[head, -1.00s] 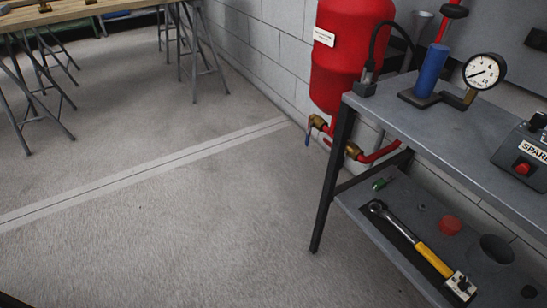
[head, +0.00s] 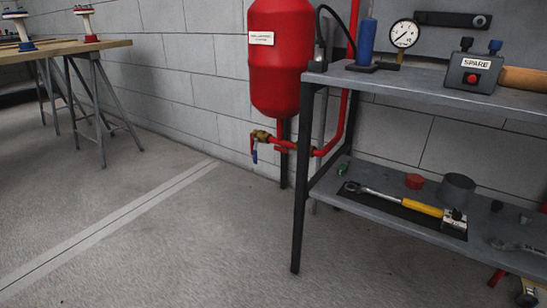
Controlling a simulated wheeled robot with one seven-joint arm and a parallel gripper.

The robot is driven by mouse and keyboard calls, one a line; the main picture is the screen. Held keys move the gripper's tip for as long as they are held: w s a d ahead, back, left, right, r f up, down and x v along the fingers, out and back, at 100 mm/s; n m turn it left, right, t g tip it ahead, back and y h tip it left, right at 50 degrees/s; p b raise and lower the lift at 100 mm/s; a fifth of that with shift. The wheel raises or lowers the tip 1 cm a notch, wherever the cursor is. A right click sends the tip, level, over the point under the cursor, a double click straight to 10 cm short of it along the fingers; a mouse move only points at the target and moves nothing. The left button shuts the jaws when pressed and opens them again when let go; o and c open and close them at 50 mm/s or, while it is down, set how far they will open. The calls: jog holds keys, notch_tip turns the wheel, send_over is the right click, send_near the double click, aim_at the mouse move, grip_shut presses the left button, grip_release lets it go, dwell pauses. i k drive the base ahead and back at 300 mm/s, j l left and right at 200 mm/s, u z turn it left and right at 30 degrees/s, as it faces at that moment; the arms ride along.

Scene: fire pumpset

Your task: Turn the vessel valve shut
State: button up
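A red pressure vessel (head: 277,60) with a white label stands against the block wall, left of the grey shelf unit. Below it, a brass valve (head: 261,136) with a blue lever handle (head: 255,155) sits at the left end of the red pipe (head: 285,145). The blue lever hangs down from the valve. A second brass fitting (head: 303,148) on the same pipe is partly hidden behind the shelf leg. My gripper does not show in the head view.
The grey shelf unit (head: 440,92) stands at the right, with a pressure gauge (head: 404,34) and a SPARE box (head: 473,74) on top. A torque wrench (head: 400,200) lies on its lower shelf. A wooden trestle table (head: 60,50) is at the left. Open concrete floor lies before the vessel.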

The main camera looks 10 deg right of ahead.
aim_at(280, 149)
jog(key=i+j+u, duration=0.1)
jog(key=i, duration=0.45)
jog(key=i+j, duration=0.3)
jog(key=i, duration=0.3)
jog(key=i+j+u, duration=0.15)
jog(key=i, duration=0.4)
